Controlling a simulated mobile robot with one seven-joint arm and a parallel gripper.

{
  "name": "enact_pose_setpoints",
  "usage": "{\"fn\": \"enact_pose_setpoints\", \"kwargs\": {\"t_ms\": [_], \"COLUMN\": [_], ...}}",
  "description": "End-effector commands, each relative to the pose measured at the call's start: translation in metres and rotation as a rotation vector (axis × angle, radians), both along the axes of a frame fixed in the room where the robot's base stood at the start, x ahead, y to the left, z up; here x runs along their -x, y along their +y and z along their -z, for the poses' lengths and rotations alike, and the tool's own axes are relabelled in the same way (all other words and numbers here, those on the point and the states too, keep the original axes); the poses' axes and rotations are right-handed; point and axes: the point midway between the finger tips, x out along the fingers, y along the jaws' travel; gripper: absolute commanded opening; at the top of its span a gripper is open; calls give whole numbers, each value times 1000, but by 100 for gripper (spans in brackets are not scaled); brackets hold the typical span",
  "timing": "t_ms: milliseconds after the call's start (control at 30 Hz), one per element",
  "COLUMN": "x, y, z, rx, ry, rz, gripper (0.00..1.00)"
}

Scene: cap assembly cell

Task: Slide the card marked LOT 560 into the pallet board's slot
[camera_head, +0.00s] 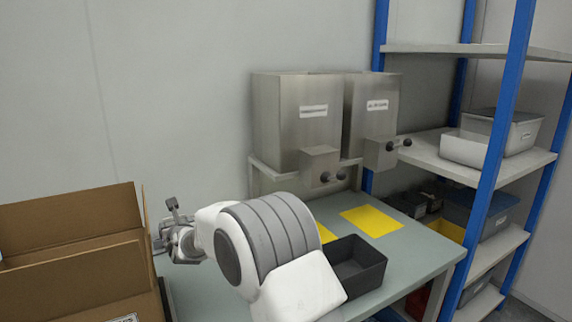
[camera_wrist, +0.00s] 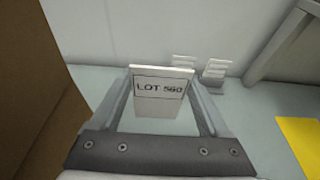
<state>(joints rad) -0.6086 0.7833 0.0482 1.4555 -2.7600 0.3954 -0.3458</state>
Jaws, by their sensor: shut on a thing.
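The white card marked LOT 560 (camera_wrist: 160,88) is between the two fingers of my gripper (camera_wrist: 161,72) in the wrist view, its print upright and facing the camera. My gripper is shut on it. In the head view my gripper (camera_head: 173,212) is small, at the left end of the table beside the cardboard box, and I cannot make out the card there. I cannot make out the pallet board or its slot in either view.
A tall open cardboard box (camera_head: 70,250) stands close on the left. Two small white pieces (camera_wrist: 215,68) stand near the wall behind the card. A dark bin (camera_head: 357,262), yellow mats (camera_head: 372,220) and two metal hoppers (camera_head: 290,110) are to the right.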

Motion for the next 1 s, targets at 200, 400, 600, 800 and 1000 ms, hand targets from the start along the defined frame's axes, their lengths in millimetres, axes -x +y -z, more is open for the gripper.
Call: {"fn": "enact_pose_setpoints", "kwargs": {"t_ms": [200,400,600,800,1000], "x": [20,46,78,115,140], "y": [-56,-126,-215,-314,-382], "z": [2,7,11,17,21], "rx": [1,2,1,3,1], "ry": [2,2,0,0,0], "rz": [99,226,389,570,694], "gripper": [27,27,27,27,27]}}
